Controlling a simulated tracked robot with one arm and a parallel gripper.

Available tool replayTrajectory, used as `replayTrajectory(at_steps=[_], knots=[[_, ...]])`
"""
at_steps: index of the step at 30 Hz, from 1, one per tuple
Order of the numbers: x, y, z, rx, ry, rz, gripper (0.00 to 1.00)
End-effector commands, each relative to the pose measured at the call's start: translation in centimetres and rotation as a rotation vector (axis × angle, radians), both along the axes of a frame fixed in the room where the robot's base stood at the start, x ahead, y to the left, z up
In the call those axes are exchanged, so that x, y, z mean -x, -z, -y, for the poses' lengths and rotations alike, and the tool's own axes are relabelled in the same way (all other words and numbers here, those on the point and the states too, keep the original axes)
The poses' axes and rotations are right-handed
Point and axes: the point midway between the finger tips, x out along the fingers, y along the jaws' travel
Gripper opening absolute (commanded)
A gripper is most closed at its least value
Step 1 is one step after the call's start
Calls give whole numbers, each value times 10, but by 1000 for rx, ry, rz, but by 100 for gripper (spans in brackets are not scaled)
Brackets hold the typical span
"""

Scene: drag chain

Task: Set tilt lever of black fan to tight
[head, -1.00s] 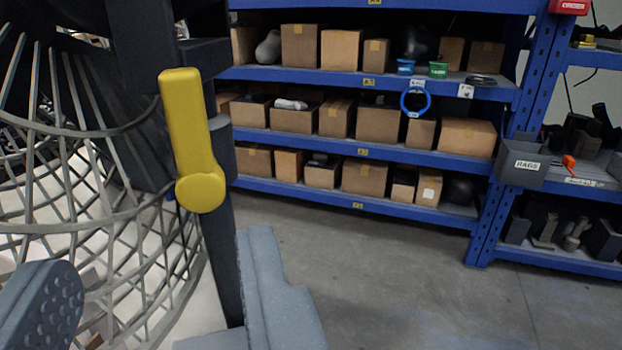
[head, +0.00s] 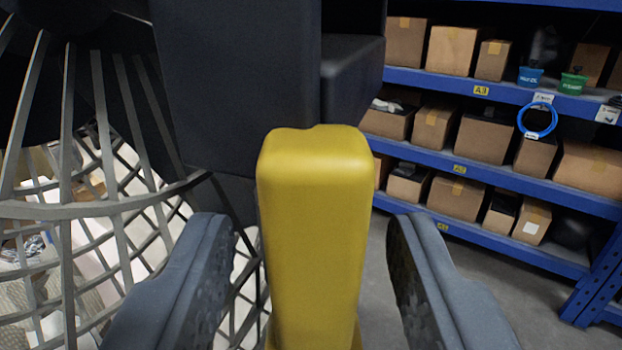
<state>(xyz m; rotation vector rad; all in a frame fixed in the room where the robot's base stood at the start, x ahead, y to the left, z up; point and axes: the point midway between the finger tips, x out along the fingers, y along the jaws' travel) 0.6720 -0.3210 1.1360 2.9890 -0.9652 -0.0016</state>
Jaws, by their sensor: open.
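The yellow tilt lever (head: 312,235) stands upright in the middle of the head view, very close to the camera. Its rounded top end shows; its lower end runs out of the bottom of the picture. The black fan's bracket (head: 240,80) is behind and above it. The fan's wire cage (head: 70,210) fills the left side. My gripper (head: 312,255) is open, with one grey finger on each side of the lever. A gap shows between each finger and the lever, so neither appears to touch it.
A blue shelf rack (head: 480,170) with several cardboard boxes stands behind on the right, well back from the fan. Grey floor (head: 372,255) shows between the fan and the rack. The cage wires lie close beyond the left finger.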

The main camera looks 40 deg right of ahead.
Motion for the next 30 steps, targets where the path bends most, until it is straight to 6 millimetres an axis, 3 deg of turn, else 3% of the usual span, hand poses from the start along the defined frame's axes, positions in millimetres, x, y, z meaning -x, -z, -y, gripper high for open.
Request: replayTrajectory(at_steps=[15, 20, 30], knots=[[-10, -1, 8, -1, 0, 1, 42], [-10, -1, 8, -1, 1, 1, 0], [-10, -2, 9, 27, 2, -21, 0]])
